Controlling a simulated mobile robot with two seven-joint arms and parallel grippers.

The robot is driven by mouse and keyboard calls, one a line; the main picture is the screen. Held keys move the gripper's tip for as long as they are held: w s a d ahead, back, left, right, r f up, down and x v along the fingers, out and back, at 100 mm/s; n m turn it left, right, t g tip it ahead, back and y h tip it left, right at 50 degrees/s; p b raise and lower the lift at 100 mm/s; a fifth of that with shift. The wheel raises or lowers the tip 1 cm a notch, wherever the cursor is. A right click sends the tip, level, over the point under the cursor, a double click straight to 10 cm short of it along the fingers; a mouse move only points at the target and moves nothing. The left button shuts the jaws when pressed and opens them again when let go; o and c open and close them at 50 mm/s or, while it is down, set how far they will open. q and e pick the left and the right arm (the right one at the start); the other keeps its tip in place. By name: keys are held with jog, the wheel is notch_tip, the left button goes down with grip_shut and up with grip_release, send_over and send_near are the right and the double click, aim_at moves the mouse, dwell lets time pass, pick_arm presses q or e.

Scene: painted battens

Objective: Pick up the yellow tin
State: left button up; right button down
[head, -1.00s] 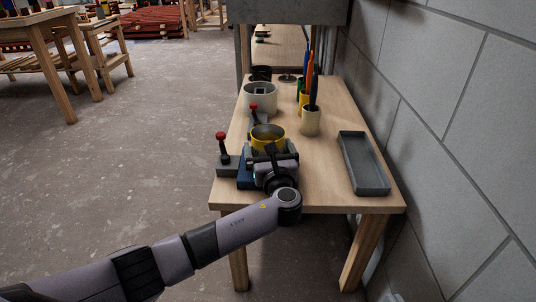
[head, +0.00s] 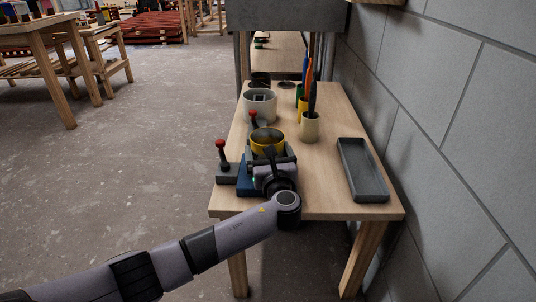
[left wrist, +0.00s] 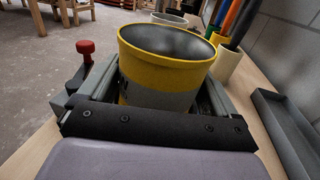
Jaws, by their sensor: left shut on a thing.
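The yellow tin (head: 267,137) stands near the front left of the wooden table. In the left wrist view the tin (left wrist: 165,62) is an open-topped yellow can with a grey band and a dark inside. My left gripper (head: 268,158) comes in from the front and is shut on the tin, one finger on each side of it. The gripper hides the lower part of the tin, so I cannot tell whether it touches what is below. My right gripper is in neither view.
A red-knobbed grey device (head: 222,162) stands left of the tin, with a blue block (head: 245,181) beside it. A grey tray (head: 361,170) lies at the right edge. A cream cup (head: 310,126) and a whitish pot (head: 259,104) stand behind. The table's middle is clear.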

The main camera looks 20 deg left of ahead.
pick_arm(q)
jog(key=shift+r+p, duration=3.95)
jog(key=shift+r, duration=5.3)
jog(key=s+a+f+m+t+h, duration=0.2)
jog(key=s+f+m+h, duration=0.15)
jog(key=s+f, duration=0.6)
jog(key=s+r+m+h, duration=0.2)
jog(key=s+h, duration=0.3)
jog(key=s, duration=0.7)
jog(key=shift+s+a, duration=0.35)
jog(key=shift+s, duration=0.05)
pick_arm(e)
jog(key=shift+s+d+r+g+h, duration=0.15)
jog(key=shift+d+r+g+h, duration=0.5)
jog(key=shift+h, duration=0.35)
